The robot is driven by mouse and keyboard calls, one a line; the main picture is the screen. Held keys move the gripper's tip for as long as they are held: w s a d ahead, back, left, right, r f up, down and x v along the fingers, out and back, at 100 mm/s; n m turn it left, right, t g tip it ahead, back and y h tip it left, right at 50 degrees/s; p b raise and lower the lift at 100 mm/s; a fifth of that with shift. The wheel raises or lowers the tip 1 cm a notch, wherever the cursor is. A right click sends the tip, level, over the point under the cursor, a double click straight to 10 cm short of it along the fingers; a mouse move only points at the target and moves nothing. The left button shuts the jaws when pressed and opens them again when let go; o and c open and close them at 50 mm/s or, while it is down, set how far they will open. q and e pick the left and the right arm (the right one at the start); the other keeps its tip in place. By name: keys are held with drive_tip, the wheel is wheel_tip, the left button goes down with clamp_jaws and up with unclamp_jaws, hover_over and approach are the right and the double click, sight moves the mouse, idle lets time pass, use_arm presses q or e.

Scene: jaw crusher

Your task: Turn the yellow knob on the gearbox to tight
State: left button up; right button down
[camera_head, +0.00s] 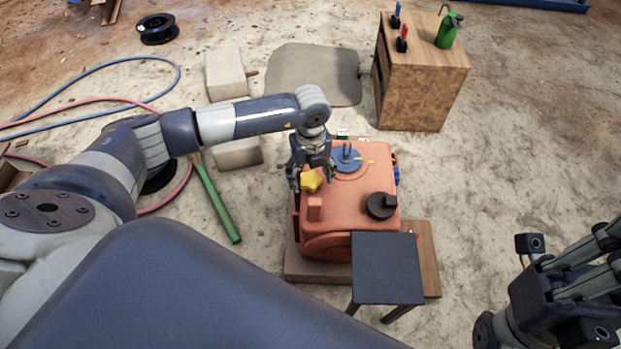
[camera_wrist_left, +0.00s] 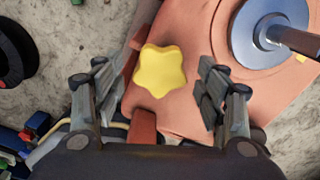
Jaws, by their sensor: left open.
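The orange gearbox (camera_head: 346,213) stands on a base on the ground in the head view. The yellow star-shaped knob (camera_head: 311,181) sits at its upper left corner. In the left wrist view the knob (camera_wrist_left: 161,67) lies between the two fingers, with a gap on each side. My left gripper (camera_head: 312,178) is open over the knob and points down at it; the fingers do not appear to touch it. My right gripper (camera_head: 560,290) is at the lower right, away from the gearbox; its fingertips are not clear.
A blue disc with a lever (camera_head: 346,159) and a black knob (camera_head: 381,206) are on the gearbox top. A dark small table (camera_head: 387,268) stands in front. A wooden cabinet (camera_head: 421,85) with a green bottle (camera_head: 448,31) is behind. Hoses lie at left.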

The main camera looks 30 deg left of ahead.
use_arm(q)
drive_tip(key=shift+f, duration=0.35)
drive_tip(key=c, duration=1.1)
drive_tip(key=shift+o, duration=0.2)
